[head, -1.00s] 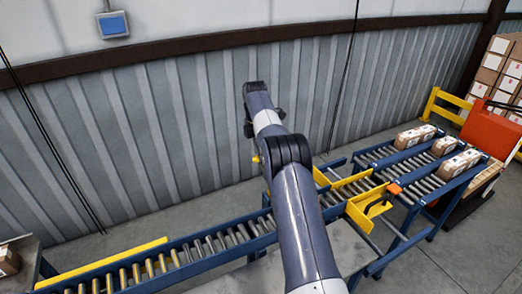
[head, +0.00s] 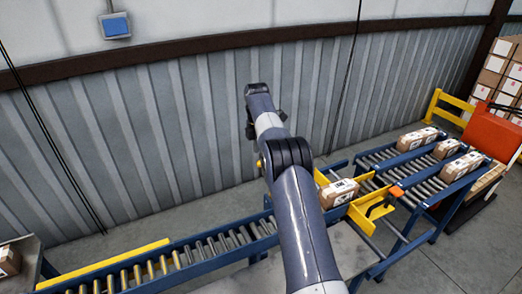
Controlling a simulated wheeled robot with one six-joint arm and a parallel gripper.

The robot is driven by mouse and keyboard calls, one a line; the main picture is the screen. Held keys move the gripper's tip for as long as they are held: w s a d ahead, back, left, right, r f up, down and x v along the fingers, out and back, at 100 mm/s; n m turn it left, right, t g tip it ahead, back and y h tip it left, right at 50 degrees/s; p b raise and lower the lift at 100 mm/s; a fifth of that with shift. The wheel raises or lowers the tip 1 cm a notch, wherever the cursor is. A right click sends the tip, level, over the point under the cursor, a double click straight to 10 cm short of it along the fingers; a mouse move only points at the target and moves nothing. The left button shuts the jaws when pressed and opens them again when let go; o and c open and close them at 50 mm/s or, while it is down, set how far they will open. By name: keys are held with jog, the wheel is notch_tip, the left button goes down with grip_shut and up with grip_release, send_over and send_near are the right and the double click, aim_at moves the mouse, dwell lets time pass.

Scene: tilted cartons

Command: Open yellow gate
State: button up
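The yellow gate (head: 370,207) stands at the junction of the blue-railed roller conveyor, right of my arm, as angled yellow plates with an orange block (head: 396,191) close by. A brown carton (head: 338,193) with white labels lies on the rollers just left of the gate, between yellow side pieces; I cannot tell whether it touches the gate. My arm rises through the middle of the view and covers part of the conveyor. My gripper cannot be made out; the arm's upper end shows only dark links against the wall.
Several cartons (head: 417,139) sit on the right-hand rollers (head: 425,185). An orange-red machine (head: 491,132) and stacked boxes stand at far right. The left conveyor rollers (head: 212,249) are empty. A corrugated wall (head: 150,140) closes the back.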

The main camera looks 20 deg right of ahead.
jog(key=shift+g, duration=0.3)
jog(key=f, duration=0.4)
jog(key=shift+s+a+f, duration=0.1)
jog(key=shift+s+a, duration=0.05)
jog(key=shift+s, duration=0.2)
notch_tip(320, 180, up, 12)
jog(key=w, duration=0.1)
jog(key=shift+f, duration=0.2)
notch_tip(320, 180, down, 7)
jog(key=shift+f, duration=0.2)
jog(key=shift+r, duration=0.1)
